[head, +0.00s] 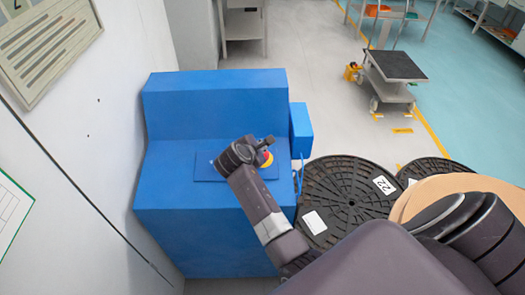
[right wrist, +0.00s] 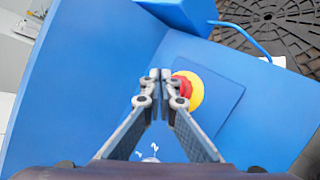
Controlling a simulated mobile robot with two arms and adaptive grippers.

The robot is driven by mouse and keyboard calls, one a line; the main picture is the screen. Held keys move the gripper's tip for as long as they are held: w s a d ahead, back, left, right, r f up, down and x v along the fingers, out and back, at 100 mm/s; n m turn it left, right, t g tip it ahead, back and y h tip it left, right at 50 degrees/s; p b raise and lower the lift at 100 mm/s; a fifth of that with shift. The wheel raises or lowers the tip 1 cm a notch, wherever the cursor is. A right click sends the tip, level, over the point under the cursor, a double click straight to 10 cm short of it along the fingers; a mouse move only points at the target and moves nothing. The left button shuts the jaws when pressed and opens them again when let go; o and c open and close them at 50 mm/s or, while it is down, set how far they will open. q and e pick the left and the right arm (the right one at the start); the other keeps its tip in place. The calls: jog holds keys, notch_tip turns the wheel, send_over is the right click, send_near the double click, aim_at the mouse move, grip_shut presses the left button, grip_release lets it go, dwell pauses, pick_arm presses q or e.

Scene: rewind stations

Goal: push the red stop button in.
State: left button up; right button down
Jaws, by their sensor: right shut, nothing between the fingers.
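The red stop button (right wrist: 188,80) sits in a yellow ring on a blue panel plate (right wrist: 222,98). In the head view the button (head: 268,160) shows beside my right gripper, partly hidden by it. My right gripper (right wrist: 160,74) is shut and empty. In the right wrist view its fingertips overlap the left edge of the button. I cannot tell whether they touch it. In the head view the right gripper (head: 267,142) is over the panel of the blue machine (head: 215,100). My left gripper is not in view.
A small blue box (head: 301,130) with a blue cable is on the machine's right side. Black reels (head: 345,190) lie to the right. A white wall (head: 75,140) stands close on the left. A cart (head: 395,68) stands farther back on open floor.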

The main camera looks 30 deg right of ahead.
notch_tip(320, 180, up, 2)
jog(key=shift+s+a+r+p, duration=0.1)
jog(key=shift+s+p, duration=0.05)
jog(key=shift+p, duration=0.2)
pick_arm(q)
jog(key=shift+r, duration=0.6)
pick_arm(e)
jog(key=shift+s+a+r, duration=0.1)
jog(key=shift+r, duration=0.8)
